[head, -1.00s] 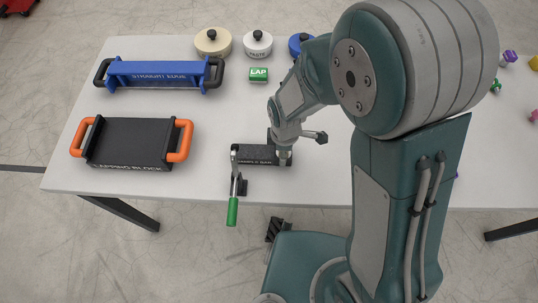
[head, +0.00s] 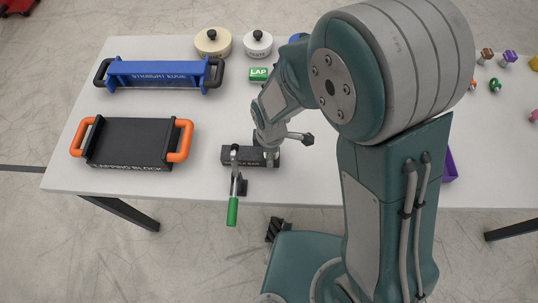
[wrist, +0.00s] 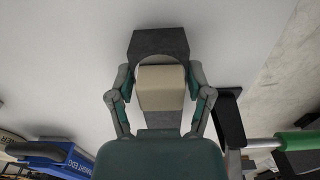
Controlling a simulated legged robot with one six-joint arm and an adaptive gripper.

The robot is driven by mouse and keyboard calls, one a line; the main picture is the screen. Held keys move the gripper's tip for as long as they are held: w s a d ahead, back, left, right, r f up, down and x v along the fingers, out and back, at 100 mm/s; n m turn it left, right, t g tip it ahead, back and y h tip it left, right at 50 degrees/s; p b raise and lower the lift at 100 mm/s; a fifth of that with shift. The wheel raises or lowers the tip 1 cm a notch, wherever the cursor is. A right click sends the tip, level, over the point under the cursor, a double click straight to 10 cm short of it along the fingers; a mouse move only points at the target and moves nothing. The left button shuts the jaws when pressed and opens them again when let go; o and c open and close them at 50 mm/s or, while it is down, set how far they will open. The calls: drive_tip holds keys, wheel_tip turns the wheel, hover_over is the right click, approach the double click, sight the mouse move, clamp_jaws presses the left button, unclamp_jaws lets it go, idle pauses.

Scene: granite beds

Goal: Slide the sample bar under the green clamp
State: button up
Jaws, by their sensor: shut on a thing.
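The dark sample bar (head: 229,155) lies flat near the table's front edge in the head view; the wrist view shows its dark end (wrist: 160,42). My gripper (head: 268,157) is over the bar's right part, shut on it. In the wrist view, my gripper (wrist: 162,78) has its two fingers on either side of a beige block (wrist: 162,95) in front of the dark bar. The clamp, with its green handle (head: 232,211), stands at the front edge. Its upright crosses in front of the bar, whose left end shows left of it. Whether the clamp touches the bar is unclear.
A lapping block (head: 130,142) with orange handles is to the left. A blue straight edge (head: 160,75) lies behind it. A green LAP box (head: 259,75) and round tins (head: 258,43) are at the back. Bare table lies between the lapping block and the bar.

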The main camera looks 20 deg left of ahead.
sight(260, 154)
drive_tip(key=shift+s+a, duration=0.3)
drive_tip(key=shift+a, duration=0.35)
drive_tip(key=shift+s+a, duration=0.25)
drive_tip(key=shift+a, duration=0.35)
drive_tip(key=o, duration=1)
drive_tip(key=shift+c, duration=0.2)
drive_tip(key=shift+r, duration=3.05)
wheel_tip(260, 154, up, 12)
